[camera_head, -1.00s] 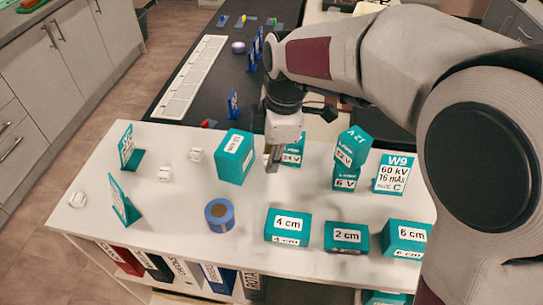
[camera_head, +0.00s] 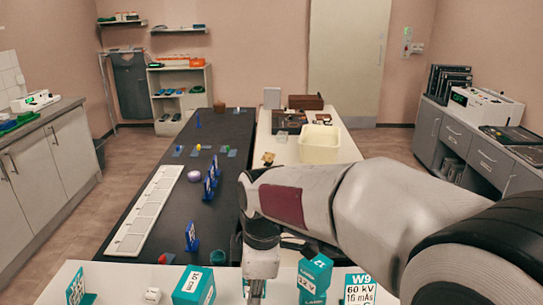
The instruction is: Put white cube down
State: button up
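A small white cube (camera_head: 152,295) sits on the white tabletop at the bottom edge of the view, left of the teal "10 cm" block (camera_head: 194,286). My gripper (camera_head: 256,292) points down over the white table, between the "10 cm" block and the teal "12 V" block (camera_head: 315,273). Its fingertips are at the bottom edge of the picture, so I cannot tell whether they are open or shut. No white cube shows between them.
A teal "W9" sign (camera_head: 359,290) stands right of the "12 V" block, and a teal sign (camera_head: 76,288) stands at the left. Behind is a black table with a white strip (camera_head: 147,212) and blue signs (camera_head: 191,236). A cream bin (camera_head: 319,144) stands farther back.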

jog(key=s+d+r+m+h, duration=0.1)
jog(key=d+m+h, duration=0.1)
jog(key=d+m, duration=1.65)
jog(key=s+d+f+m, duration=0.1)
jog(key=d+f+m, duration=0.1)
jog(key=d, duration=0.9)
jog(key=s+d+f+m+g, duration=0.1)
jog(key=s+d+f+m, duration=0.1)
jog(key=d, duration=1)
jog(key=s+d+f+m+h, duration=0.1)
jog(key=d+f+m, duration=0.3)
jog(key=d, duration=0.7)
jog(key=shift+s+d+f+m+g, duration=0.1)
jog(key=shift+s+f+m+g, duration=0.1)
jog(key=shift+f, duration=0.3)
jog(key=shift+s+d+f+m+g, duration=0.1)
jog(key=shift+s+f+g, duration=0.1)
jog(key=shift+f, duration=0.3)
